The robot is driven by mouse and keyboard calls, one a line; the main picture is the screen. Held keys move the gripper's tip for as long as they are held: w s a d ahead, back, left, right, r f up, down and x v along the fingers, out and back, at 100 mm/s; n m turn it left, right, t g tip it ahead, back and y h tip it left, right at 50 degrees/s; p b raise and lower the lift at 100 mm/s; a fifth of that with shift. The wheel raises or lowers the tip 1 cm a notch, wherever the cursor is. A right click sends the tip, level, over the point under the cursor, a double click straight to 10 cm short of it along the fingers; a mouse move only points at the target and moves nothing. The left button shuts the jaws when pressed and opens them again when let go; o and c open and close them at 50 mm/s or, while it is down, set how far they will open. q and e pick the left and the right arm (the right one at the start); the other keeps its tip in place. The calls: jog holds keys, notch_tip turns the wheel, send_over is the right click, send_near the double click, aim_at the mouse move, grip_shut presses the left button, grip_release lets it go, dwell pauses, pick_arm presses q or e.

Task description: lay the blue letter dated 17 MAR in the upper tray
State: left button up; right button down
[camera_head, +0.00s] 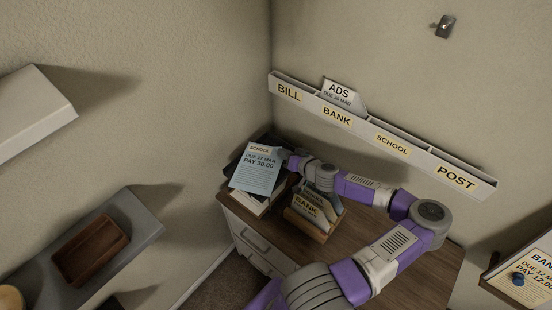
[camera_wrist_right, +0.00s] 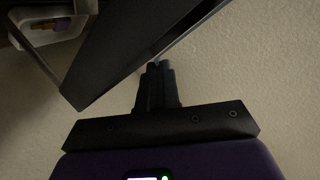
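The blue letter (camera_head: 257,172) reads SCHOOL, DUE 17 MAR, PAY 30.00. It lies face up over the dark letter tray stack (camera_head: 283,189) in the desk corner and hides most of it. I cannot tell whether the letter touches the upper tray. My right gripper (camera_head: 286,156) is at the letter's right edge. My left gripper is not in view.
A wooden holder with cards (camera_head: 311,213) stands on the desk beside the trays, under my right arm. A labelled wall rack (camera_head: 385,138) holds an ADS card (camera_head: 340,93). A grey shelf with a brown box (camera_head: 92,250) is at left; a BANK paper (camera_head: 530,277) is at right.

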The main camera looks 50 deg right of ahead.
notch_tip(320, 180, up, 10)
jog(key=f+p, duration=0.1)
jog(key=p, duration=0.1)
jog(key=n+g+y+b, duration=0.1)
jog(key=n+y+b, duration=0.1)
jog(key=n+y, duration=0.45)
send_over(239, 179)
notch_tip(239, 179, down, 3)
jog(key=shift+f+y, duration=0.2)
jog(key=shift+y, duration=0.25)
jog(key=s+a+f+n+g+y, duration=0.1)
jog(key=a+n+g+y, duration=0.1)
jog(key=a, duration=0.5)
jog(key=s+a+f+n+g+y, duration=0.1)
jog(key=a+n+g+y, duration=0.2)
jog(key=a, duration=0.5)
jog(key=shift+s+a+f+n+b, duration=0.25)
jog(key=shift+s+f+n+b, duration=0.05)
jog(key=shift+s+n+b, duration=0.05)
